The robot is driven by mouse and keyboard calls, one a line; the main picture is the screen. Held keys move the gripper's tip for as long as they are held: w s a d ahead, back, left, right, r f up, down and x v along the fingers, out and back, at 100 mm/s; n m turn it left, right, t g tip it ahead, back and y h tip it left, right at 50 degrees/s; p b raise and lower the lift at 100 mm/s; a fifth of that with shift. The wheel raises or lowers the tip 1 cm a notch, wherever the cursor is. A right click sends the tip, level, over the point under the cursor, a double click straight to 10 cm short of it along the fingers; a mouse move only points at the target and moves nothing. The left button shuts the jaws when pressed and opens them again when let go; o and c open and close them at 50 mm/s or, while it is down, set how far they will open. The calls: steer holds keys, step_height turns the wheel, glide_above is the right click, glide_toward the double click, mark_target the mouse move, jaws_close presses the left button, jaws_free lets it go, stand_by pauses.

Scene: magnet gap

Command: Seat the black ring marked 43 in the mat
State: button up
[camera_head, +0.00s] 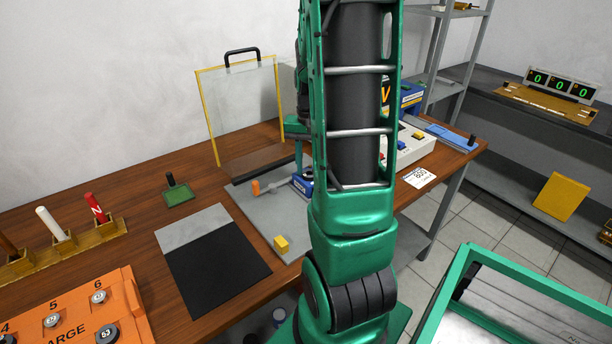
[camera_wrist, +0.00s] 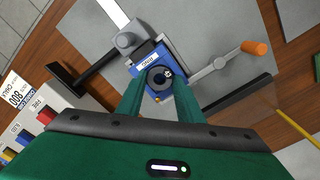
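A black ring (camera_wrist: 160,77) with a small pale mark shows in the wrist view; I cannot read its number. My gripper (camera_wrist: 159,80) has one green finger on each side of the ring and appears shut on it. The ring overlaps a blue fixture (camera_wrist: 149,58) with a white label; whether it touches the fixture is unclear. In the head view, my arm largely hides the gripper and ring, and the blue fixture (camera_head: 303,184) shows partly on a grey plate. A black mat (camera_head: 215,266) with a grey strip lies on the wooden table, left of that plate.
An orange rack (camera_head: 85,310) with numbered places holds several round pieces, one marked 53. A clear yellow-edged panel (camera_head: 240,110) stands behind. The black mat is bare.

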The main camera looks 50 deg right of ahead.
steer(key=c, duration=0.4)
steer(key=shift+r, duration=2.5)
steer(key=shift+w, duration=0.1)
